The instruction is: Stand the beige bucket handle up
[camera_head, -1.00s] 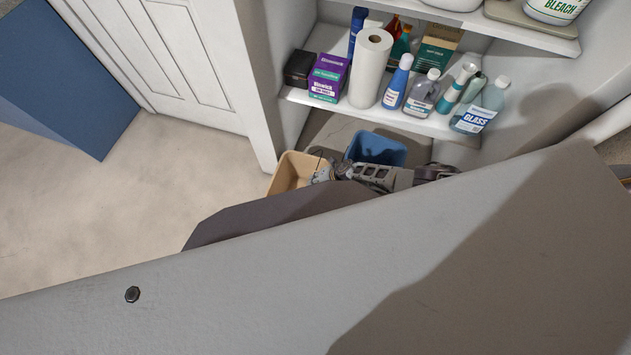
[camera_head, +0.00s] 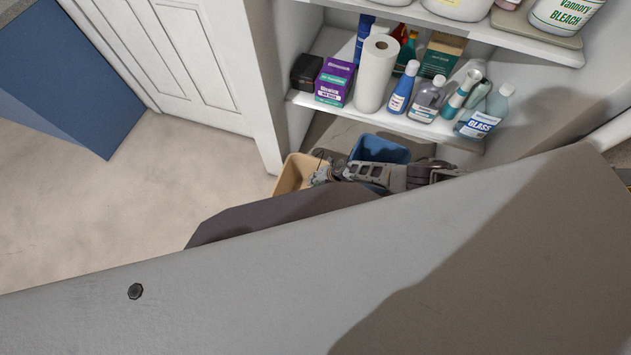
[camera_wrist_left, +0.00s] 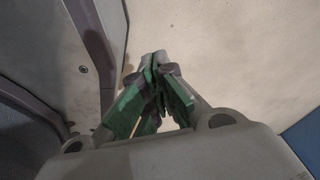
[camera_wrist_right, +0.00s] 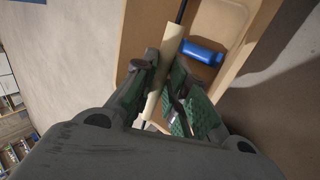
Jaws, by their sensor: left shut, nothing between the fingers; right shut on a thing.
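The beige bucket (camera_head: 291,174) stands on the floor in front of the low shelves, partly hidden by my right arm. In the right wrist view its open inside (camera_wrist_right: 215,18) shows, and its handle has a pale tube grip (camera_wrist_right: 168,62) on a thin dark rod. My right gripper (camera_wrist_right: 172,82) is shut on the bucket handle at this grip; it also shows in the head view at the bucket's right side (camera_head: 322,173). My left gripper (camera_wrist_left: 158,62) is shut and empty above bare floor, out of the head view.
A blue bucket (camera_head: 380,149) stands right beside the beige one. A blue cylinder (camera_wrist_right: 203,52) shows at the beige bucket in the right wrist view. Shelves above hold bottles, boxes and a paper roll (camera_head: 375,75). A large grey panel (camera_head: 250,285) fills the foreground. Floor (camera_head: 90,210) at left is clear.

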